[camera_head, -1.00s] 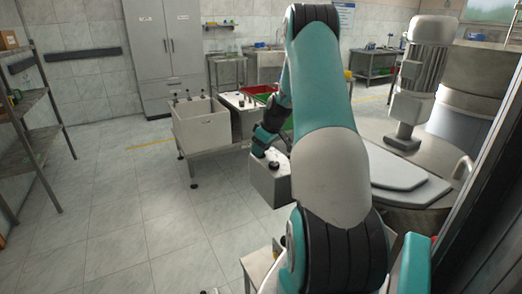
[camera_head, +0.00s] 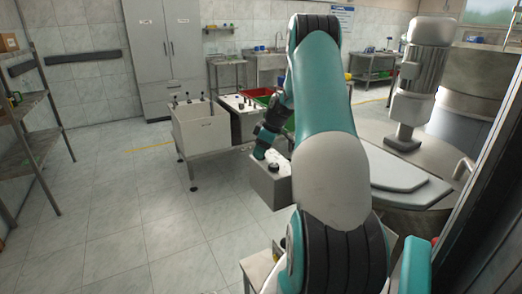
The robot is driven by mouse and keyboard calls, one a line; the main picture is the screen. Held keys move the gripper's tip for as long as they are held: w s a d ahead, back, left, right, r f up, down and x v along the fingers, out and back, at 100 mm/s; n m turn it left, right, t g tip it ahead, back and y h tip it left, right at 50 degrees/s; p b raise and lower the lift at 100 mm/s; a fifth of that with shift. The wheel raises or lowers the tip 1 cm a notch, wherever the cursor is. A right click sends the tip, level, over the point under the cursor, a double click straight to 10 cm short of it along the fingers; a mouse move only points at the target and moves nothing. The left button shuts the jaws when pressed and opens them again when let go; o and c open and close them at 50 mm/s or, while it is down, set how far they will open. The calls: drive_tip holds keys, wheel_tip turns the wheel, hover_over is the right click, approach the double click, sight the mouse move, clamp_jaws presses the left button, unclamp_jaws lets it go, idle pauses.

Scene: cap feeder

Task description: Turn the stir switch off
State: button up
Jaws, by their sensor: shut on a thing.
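A grey metal box (camera_head: 267,188) stands near the middle of the view, left of my arm's large white link. A small dark knob (camera_head: 273,167) shows on its top, and I cannot read whether it is on or off. My gripper (camera_head: 260,152) is at the back left of the box's top, beside the knob. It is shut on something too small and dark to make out. My own arm hides the right part of the box.
A white bin (camera_head: 200,132) with several dark levers stands on a low metal frame behind the box, with red and green trays beside it. A round metal table (camera_head: 395,145) lies to the right. A shelf rack (camera_head: 30,140) stands at left. The floor between is clear.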

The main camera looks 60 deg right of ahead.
drive_tip(key=o, duration=0.9)
drive_tip(key=shift+d, duration=0.1)
drive_tip(key=shift+s+r, duration=0.1)
drive_tip(key=b+v, duration=0.1)
drive_tip(key=v, duration=1.6)
drive_tip(key=shift+s+d, duration=0.1)
